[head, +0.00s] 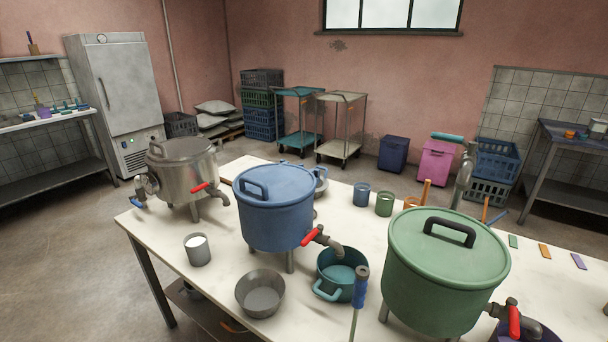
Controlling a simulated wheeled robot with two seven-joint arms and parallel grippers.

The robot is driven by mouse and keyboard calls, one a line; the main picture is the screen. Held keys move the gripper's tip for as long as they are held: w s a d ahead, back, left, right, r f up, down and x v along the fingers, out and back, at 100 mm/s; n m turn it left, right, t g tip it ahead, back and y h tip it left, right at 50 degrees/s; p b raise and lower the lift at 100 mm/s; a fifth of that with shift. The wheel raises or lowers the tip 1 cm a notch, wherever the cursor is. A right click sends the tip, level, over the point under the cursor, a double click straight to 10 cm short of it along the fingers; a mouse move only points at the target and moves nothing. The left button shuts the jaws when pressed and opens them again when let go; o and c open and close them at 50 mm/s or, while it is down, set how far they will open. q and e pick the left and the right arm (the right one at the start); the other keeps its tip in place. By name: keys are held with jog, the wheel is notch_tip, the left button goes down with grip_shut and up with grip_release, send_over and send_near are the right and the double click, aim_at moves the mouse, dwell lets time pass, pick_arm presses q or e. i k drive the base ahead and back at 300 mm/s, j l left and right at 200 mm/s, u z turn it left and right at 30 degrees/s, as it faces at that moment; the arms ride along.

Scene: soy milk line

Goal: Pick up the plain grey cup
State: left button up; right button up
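A plain grey cup (198,252) stands upright on the white table (163,251), near its left front edge. White shows inside its rim; I cannot tell whether this is liquid or lining. It stands apart from the blue pot (276,210) to its right and the grey bowl (260,296) to its lower right. The steel pot (184,166) is behind it. Neither of my grippers shows in the head view.
A green lidded pot (440,280) with a red-handled tap fills the right front. A teal pot (340,270) and an upright blue-handled tool (360,288) stand before it. Blue (361,196) and green (384,205) cups stand farther back. Clear tabletop lies left of the grey cup.

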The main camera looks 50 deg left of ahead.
aim_at(196, 244)
jog(key=u, duration=2.35)
jog(key=i+j, duration=0.1)
jog(key=j, duration=0.25)
jog(key=i+j+z, duration=0.1)
jog(key=j, duration=0.25)
jog(key=i+j, duration=0.15)
jog(key=j, duration=0.25)
jog(key=i+j, duration=0.1)
jog(key=j, duration=0.25)
jog(key=i+j+z, duration=0.1)
jog(key=j, duration=0.3)
